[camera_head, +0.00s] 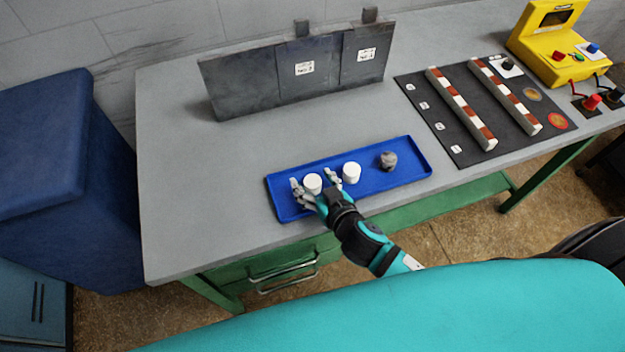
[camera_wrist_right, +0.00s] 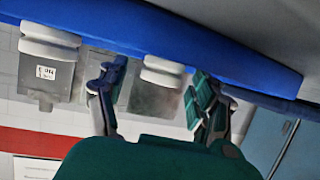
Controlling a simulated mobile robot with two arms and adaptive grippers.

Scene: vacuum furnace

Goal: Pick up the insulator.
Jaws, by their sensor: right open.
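Two white cylindrical pieces that look like insulators stand in the blue tray (camera_head: 405,181) on the table. My right gripper (camera_head: 316,184) is open at the left white insulator (camera_head: 312,184), with one finger on each side of it. In the right wrist view the insulator (camera_wrist_right: 162,72) shows between the two spread fingers, with gaps visible at its sides; contact cannot be told. The other white insulator (camera_head: 351,172) stands just right of the gripper, and a white piece also shows at the left of the wrist view (camera_wrist_right: 48,42). My left gripper is not in view.
A grey, rounded piece (camera_head: 388,160) lies in the tray's right part. Dark upright panels (camera_head: 300,72) stand behind the tray. To the right are a black board (camera_head: 448,125) with two striped bars and a yellow control box (camera_head: 560,42). The table's left part is clear.

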